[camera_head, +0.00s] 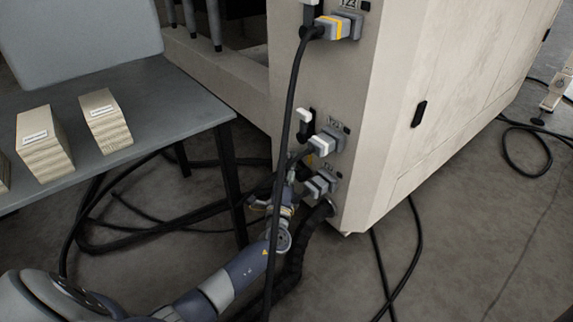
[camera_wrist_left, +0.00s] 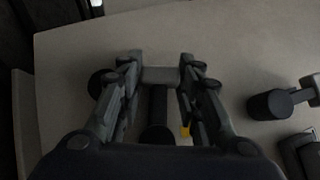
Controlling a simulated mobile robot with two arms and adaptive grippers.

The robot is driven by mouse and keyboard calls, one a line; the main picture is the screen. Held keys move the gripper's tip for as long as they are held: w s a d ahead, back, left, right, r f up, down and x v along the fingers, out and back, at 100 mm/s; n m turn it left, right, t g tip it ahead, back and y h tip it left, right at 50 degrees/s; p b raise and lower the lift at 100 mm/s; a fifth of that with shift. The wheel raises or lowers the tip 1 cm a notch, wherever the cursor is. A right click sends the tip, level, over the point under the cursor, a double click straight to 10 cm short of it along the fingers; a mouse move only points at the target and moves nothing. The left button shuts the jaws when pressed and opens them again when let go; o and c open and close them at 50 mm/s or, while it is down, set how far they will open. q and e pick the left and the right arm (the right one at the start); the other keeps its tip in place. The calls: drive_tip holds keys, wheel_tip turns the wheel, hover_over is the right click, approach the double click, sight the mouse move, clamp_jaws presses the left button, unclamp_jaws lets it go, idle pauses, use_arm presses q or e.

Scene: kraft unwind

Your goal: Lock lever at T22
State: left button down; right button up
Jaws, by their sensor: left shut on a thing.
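The beige cabinet edge (camera_head: 285,75) carries a column of plugged connectors with levers. A white lever (camera_head: 304,117) stands beside the middle connector (camera_head: 326,144), and another white lever (camera_head: 310,14) is at the top. The labels are too small to read surely. My left gripper (camera_head: 291,178) reaches up from below to the left of the lowest connector (camera_head: 321,185). In the left wrist view its fingers (camera_wrist_left: 160,76) are closed on the ends of a grey bar (camera_wrist_left: 160,77) with a dark stem, which looks like a lever handle. My right gripper is not in view.
A black cable (camera_head: 282,160) hangs down in front of the connectors and past my left arm. A grey table (camera_head: 175,100) with cardboard stacks (camera_head: 45,145) stands at left. More cables (camera_head: 130,240) lie on the floor beneath it.

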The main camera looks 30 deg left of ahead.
use_arm(q)
drive_tip(key=shift+d+r+m+t+h+b, duration=0.15)
drive_tip(key=shift+m+t+b, duration=0.4)
drive_tip(key=shift+b, duration=0.8)
drive_tip(key=shift+d+r+m+t+h+b, duration=0.15)
drive_tip(key=shift+m+t+b, duration=0.4)
drive_tip(key=shift+b, duration=0.75)
drive_tip(key=shift+s+r+m+b, duration=0.1)
drive_tip(key=shift+r+m+b, duration=0.05)
drive_tip(key=shift+m+b, duration=0.3)
drive_tip(key=shift+d+r+m+t+h, duration=0.15)
drive_tip(key=shift+r+m+t+h, duration=0.4)
drive_tip(key=shift+m, duration=0.4)
drive_tip(key=shift+s+d+r+m+t+h, duration=0.15)
drive_tip(key=shift+m+t+h, duration=0.25)
drive_tip(key=shift+m, duration=0.2)
drive_tip(key=shift+d+r+m+t+h, duration=0.15)
drive_tip(key=shift+m+t+h, duration=0.2)
drive_tip(key=shift+m, duration=0.25)
drive_tip(key=shift+s+d+m+t+h, duration=0.15)
drive_tip(key=shift+m+t+h, duration=0.2)
drive_tip(key=shift+m, duration=0.25)
drive_tip(key=c, duration=1.1)
unclamp_jaws()
